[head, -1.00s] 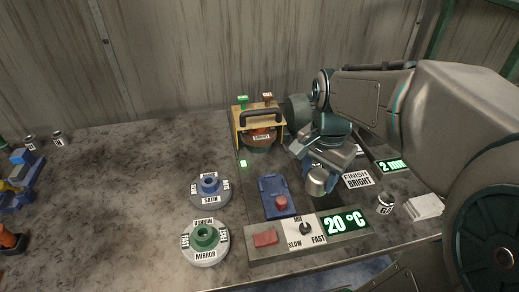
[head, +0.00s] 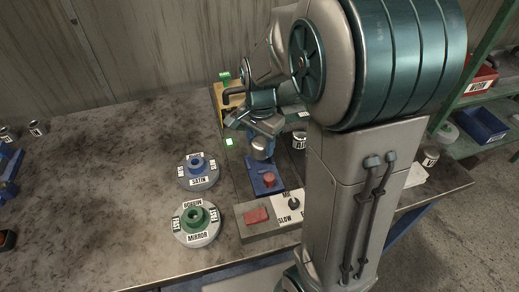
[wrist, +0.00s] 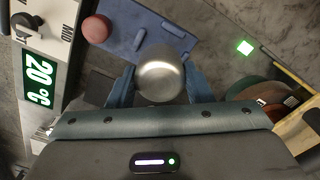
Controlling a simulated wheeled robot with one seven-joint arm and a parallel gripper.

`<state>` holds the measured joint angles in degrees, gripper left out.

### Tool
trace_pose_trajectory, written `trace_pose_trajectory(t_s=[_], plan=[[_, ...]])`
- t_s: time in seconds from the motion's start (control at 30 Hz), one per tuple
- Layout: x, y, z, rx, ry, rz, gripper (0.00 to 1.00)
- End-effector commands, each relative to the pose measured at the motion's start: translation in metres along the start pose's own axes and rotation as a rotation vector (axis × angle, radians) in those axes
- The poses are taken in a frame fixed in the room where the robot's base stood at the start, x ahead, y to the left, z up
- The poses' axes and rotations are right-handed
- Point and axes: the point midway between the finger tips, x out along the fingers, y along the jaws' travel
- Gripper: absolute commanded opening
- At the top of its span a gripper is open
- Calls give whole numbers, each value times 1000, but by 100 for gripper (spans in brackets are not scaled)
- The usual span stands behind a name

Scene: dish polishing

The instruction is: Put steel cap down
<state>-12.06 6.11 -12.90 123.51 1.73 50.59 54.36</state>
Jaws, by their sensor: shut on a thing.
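The steel cap (wrist: 160,76) is a small rounded brushed-metal piece held between the blue fingers of my gripper (wrist: 160,88) in the wrist view. In the head view the steel cap (head: 262,153) hangs under my gripper (head: 264,135), over the far end of the blue plate (head: 262,179). The blue plate carries a red knob (head: 269,179) and also shows in the wrist view (wrist: 128,28). I cannot tell whether the cap touches anything below.
A control panel with a red button (head: 256,215) and a speed dial (head: 293,203) lies in front. The SATIN wheel (head: 198,185) and MIRROR wheel (head: 212,241) stand at left. A wooden frame (head: 219,98) is behind.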

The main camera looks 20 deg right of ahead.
Motion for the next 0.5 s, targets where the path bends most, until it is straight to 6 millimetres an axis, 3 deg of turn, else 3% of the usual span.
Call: trace_pose_trajectory(t_s=[0.3, 0.5], plan=[[36, -2, 0, 0, -1, 1, 13], [41, -2, 0, 0, 1, -2, 13]])
